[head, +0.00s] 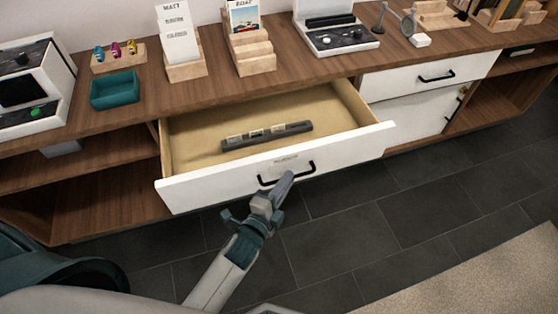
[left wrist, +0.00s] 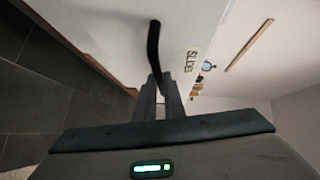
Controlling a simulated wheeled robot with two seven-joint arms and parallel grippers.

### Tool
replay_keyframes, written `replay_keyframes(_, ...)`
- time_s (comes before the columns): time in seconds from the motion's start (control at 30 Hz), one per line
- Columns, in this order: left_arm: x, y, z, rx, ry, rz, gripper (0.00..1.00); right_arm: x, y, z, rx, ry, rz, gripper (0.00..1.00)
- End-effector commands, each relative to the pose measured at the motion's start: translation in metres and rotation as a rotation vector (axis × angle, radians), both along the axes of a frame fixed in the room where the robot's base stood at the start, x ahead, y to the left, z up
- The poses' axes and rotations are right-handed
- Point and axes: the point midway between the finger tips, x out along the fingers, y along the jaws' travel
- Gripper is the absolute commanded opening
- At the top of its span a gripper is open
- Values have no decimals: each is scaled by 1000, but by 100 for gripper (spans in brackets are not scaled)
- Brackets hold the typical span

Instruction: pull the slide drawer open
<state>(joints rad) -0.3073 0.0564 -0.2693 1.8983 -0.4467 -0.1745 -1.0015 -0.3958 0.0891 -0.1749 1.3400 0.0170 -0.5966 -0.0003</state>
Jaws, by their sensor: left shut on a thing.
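The slide drawer (head: 230,185) is a wide white-fronted drawer in the wooden cabinet. It stands pulled well out, and its pale inside shows. Its black bar handle (head: 304,171) is on the front below a small label. In the left wrist view the handle (left wrist: 153,42) runs up from between my fingers, and the label (left wrist: 191,60) reads as "SLIDES". My left gripper (head: 285,182) is shut on the handle, and its fingers (left wrist: 158,88) close around one part of it. My right gripper is in neither view.
A dark holder (head: 267,136) with several small slides lies in the drawer. A teal tray (head: 115,89), wooden card stands (head: 185,70) and a white device (head: 335,38) stand on the cabinet top. Another white drawer (head: 405,82) is shut at right. Dark floor tiles (head: 330,240) in front are clear.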

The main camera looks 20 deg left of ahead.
Motion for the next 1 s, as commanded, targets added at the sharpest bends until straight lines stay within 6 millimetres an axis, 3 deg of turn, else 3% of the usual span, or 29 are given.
replay_keyframes(0.1,-20,-13,-1,-3,5,1,0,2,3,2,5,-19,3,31)
replay_keyframes(0.3,-36,-24,-1,0,3,1,0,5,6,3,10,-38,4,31)
replay_keyframes(0.73,-40,-27,-1,0,1,0,0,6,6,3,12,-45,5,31)
replay_keyframes(0.83,-40,-27,-1,0,1,0,28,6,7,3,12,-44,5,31)
replay_keyframes(1.0,-40,-27,-1,0,1,0,28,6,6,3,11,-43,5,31)
